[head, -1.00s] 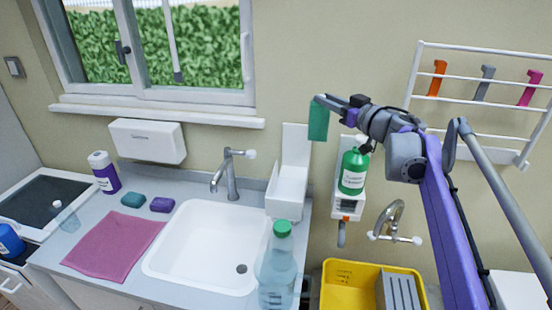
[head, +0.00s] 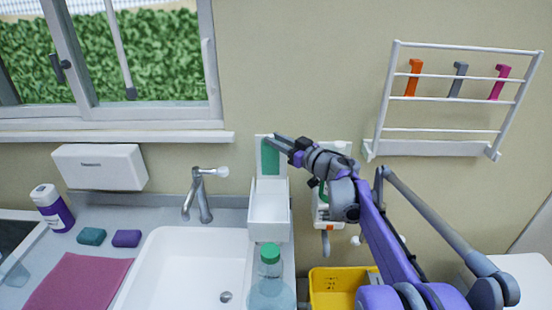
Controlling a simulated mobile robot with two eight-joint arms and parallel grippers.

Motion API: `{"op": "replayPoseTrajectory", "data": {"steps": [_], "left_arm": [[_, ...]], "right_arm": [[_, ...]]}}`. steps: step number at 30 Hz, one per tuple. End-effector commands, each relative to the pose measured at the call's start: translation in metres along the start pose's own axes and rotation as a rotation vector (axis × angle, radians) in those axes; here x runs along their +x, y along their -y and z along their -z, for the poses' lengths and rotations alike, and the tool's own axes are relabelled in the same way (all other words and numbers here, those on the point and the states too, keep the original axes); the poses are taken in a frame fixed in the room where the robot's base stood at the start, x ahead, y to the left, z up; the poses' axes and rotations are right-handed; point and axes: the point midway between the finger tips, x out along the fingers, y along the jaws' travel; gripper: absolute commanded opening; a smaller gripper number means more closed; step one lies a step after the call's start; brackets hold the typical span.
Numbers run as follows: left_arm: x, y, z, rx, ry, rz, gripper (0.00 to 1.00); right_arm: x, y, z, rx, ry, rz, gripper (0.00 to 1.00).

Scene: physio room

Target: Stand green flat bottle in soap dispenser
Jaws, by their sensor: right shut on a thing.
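The green flat bottle (head: 270,158) is held roughly upright by my right gripper (head: 278,143), which is shut on its upper end. In the head view it shows in front of the tall white back panel of an open white wall holder (head: 268,215), which I take for the soap dispenser. The bottle is over the holder's open box; its lower end appears at or just above the rim level, and I cannot tell whether it touches. The box looks empty. My left gripper is not in view.
A second wall dispenser (head: 341,148) is mostly hidden behind my right arm. A clear bottle with a green cap (head: 270,275) stands in front of the holder. A sink (head: 180,265) and tap (head: 200,195) are left. A yellow crate (head: 335,285) is below right.

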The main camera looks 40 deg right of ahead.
Motion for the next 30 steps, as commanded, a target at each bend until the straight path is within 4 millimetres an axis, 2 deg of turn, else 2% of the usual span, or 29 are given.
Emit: {"op": "replayPoseTrajectory", "data": {"steps": [13,27,28,30], "left_arm": [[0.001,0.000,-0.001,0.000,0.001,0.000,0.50],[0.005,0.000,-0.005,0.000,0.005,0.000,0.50],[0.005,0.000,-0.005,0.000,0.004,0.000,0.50],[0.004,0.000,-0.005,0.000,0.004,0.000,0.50]], "right_arm": [[0.001,0.000,-0.052,0.001,0.000,0.000,0.00],[0.000,0.000,-0.060,0.001,0.000,0.000,0.00],[0.000,0.000,-0.060,0.000,0.001,0.000,0.33],[0.000,0.000,-0.059,0.000,0.000,0.000,0.45]]}}
